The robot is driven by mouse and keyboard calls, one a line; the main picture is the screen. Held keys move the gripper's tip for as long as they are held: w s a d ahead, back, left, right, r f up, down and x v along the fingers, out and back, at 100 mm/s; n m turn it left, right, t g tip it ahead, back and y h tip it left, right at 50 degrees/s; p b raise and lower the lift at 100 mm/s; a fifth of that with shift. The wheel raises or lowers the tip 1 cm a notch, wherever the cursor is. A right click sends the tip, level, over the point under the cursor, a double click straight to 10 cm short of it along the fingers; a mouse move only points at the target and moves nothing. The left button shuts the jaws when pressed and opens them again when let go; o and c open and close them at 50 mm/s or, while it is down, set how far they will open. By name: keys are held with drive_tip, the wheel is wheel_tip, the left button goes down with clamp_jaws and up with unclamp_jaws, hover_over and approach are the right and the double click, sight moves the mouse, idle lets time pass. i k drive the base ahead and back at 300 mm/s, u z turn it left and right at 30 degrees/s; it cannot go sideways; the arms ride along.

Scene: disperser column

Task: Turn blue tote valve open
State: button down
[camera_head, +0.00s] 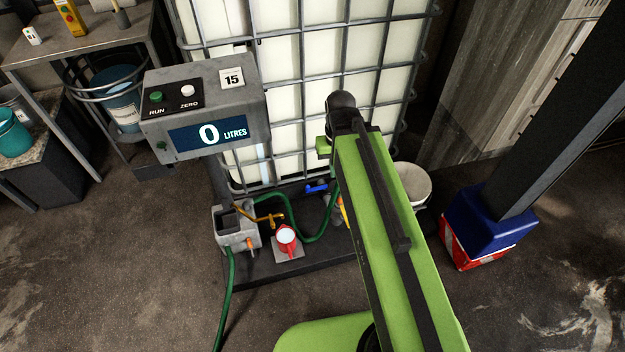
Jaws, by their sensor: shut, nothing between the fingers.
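The blue valve handle (317,188) shows low at the front of the white caged tote (270,90), just left of my green arm. It looks short and lies roughly level; whether the valve is open or shut I cannot tell. A green hose (301,238) loops below and beside it. My arm reaches up the picture just right of the handle and hides what is behind it. My gripper cannot be made out, so its distance from the handle does not show.
A control box (206,110) reads 0 LITRES. A white bucket (411,183) stands right of my arm. A post has a blue and red base (477,232). Left floor is mostly clear.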

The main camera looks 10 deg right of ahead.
sight(307, 189)
drive_tip(key=z, duration=0.05)
drive_tip(key=i, duration=0.25)
drive_tip(key=u, duration=0.35)
drive_tip(key=k, duration=1.25)
drive_tip(key=z, duration=0.05)
drive_tip(key=i, duration=0.85)
drive_tip(key=z, duration=0.45)
drive_tip(key=i, duration=0.95)
drive_tip(key=u, duration=0.4)
